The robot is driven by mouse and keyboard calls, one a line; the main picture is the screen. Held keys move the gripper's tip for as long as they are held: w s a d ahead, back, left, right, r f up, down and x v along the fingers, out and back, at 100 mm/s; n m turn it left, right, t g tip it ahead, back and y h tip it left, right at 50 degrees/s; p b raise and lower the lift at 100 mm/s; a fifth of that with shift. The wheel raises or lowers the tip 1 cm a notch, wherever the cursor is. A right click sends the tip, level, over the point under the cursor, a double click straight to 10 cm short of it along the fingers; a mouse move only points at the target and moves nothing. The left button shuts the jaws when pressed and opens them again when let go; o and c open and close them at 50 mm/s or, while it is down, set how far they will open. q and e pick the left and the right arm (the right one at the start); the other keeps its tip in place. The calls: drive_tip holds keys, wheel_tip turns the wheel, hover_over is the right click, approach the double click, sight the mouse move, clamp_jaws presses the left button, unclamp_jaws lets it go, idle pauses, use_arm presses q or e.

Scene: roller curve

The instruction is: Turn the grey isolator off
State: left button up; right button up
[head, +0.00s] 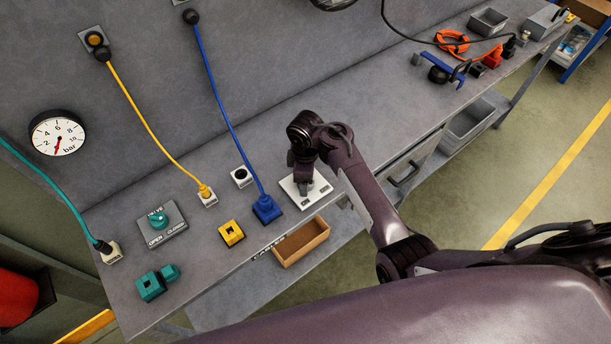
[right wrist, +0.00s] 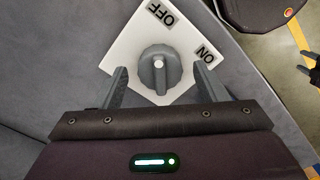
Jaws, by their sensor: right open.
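The grey isolator is a round grey knob (right wrist: 160,70) on a white square plate (right wrist: 128,50) with black OFF and ON labels. In the right wrist view OFF is at the top and ON at the right. I cannot tell for sure which label the knob points at. In the head view the white plate (head: 319,186) lies on the bench, its knob hidden under my right gripper (head: 303,190). My right gripper is open, its fingers (right wrist: 160,86) on either side of the knob, with gaps visible between them and it. My left gripper does not show in the head view.
Left of the plate are a blue connector (head: 266,209), a yellow block (head: 231,233) and a green valve knob (head: 158,219) on a grey plate. A wooden tray (head: 301,243) is at the front edge. Orange cable (head: 452,42) and tools lie farther right.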

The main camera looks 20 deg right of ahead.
wheel_tip(320, 180, up, 8)
drive_tip(key=shift+f+b, duration=0.25)
drive_tip(key=shift+b, duration=0.3)
